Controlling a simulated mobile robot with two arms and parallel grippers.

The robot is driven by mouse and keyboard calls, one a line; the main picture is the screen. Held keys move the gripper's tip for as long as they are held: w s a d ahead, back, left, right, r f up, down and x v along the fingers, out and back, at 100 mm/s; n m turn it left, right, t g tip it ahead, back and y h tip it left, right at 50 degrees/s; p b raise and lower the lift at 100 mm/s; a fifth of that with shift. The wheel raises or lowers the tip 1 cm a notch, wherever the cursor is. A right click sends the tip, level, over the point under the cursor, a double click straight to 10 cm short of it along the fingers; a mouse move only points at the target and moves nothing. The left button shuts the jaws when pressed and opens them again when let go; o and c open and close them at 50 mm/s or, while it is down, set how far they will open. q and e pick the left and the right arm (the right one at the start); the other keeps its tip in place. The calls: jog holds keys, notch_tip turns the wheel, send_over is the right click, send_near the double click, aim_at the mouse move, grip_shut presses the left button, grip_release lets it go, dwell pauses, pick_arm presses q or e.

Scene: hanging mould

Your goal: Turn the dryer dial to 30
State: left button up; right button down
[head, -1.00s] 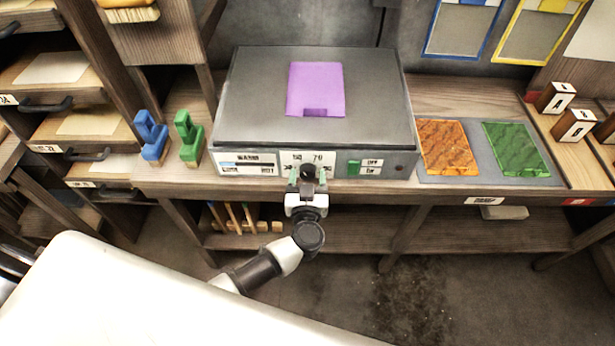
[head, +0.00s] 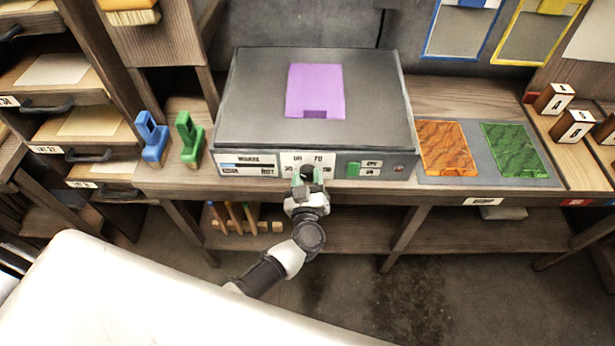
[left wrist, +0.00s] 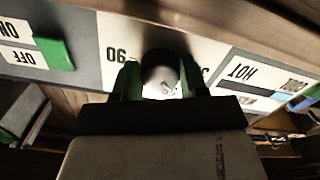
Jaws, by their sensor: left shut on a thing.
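The dryer (head: 230,110) is a grey flat-topped box on the wooden bench. Its dial (head: 307,171) is a dark round knob on a white scale plate on the front panel. My left gripper (head: 308,183) is at the front panel, shut on the dial. In the left wrist view, turned upside down, the dial (left wrist: 160,74) sits between the green fingertips (left wrist: 160,82). A "90" shows beside one finger; the fingers and gripper body hide much of the scale. I cannot read the dial's pointer setting. My right gripper is not in view.
A purple sheet (head: 315,88) lies on the dryer top. A green ON/OFF switch (head: 353,169) is right of the dial. Blue (head: 152,140) and green (head: 189,140) handled tools stand left. Orange (head: 446,147) and green (head: 516,150) patterned sheets lie on a grey mat right.

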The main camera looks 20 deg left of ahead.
pick_arm(q)
jog(key=n, duration=0.4)
jog(key=shift+n, duration=0.3)
jog(key=shift+n+b, duration=0.45)
jog(key=shift+n, duration=1.15)
jog(key=shift+d, duration=0.1)
jog(key=o, duration=0.9)
jog(key=b+v, duration=0.1)
jog(key=v, duration=1)
jog(key=shift+r, duration=0.1)
jog(key=shift+w, duration=0.1)
